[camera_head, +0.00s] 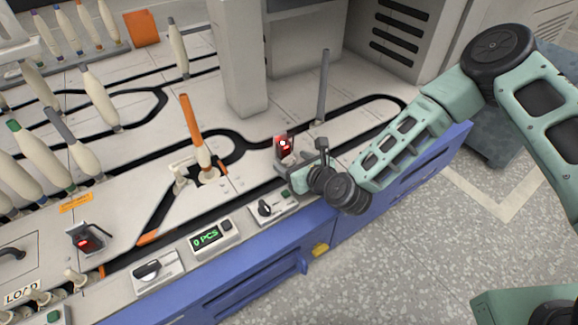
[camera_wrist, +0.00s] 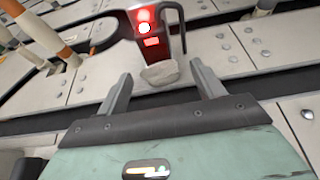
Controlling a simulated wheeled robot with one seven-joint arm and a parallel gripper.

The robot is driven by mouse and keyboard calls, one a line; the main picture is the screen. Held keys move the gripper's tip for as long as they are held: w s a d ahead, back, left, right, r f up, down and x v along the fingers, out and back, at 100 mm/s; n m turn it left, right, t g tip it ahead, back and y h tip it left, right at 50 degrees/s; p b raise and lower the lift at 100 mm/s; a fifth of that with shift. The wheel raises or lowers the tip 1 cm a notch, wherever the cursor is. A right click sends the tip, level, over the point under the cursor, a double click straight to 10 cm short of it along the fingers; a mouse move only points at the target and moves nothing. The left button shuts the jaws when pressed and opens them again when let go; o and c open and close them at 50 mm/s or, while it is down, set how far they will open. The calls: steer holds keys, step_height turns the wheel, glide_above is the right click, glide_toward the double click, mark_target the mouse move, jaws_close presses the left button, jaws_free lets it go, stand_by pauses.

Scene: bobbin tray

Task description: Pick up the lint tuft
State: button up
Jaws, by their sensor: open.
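The lint tuft is a small pale grey lump (camera_wrist: 161,73) in the wrist view. It sits at the foot of a dark sensor block with red lights (camera_wrist: 148,30), close against it. My gripper (camera_wrist: 160,85) is open, with its two fingertips apart and the tuft showing just beyond the gap between them. In the head view my gripper (camera_head: 305,172) is at the front edge of the machine top, beside the red-lit sensor block (camera_head: 283,147). The tuft cannot be made out clearly in the head view.
An orange-tipped peg (camera_head: 194,128) stands left of the sensor block, and a grey post (camera_head: 322,86) stands behind it. A dark track groove runs across the top. A counter display (camera_head: 206,238) and knob panels line the front edge. Bobbins (camera_head: 47,143) fill the left side.

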steer(key=shift+w+a+f, duration=0.2)
steer(key=shift+w+a, duration=0.05)
steer(key=shift+w, duration=0.15)
steer(key=c, duration=1.2)
steer(key=shift+c, duration=0.2)
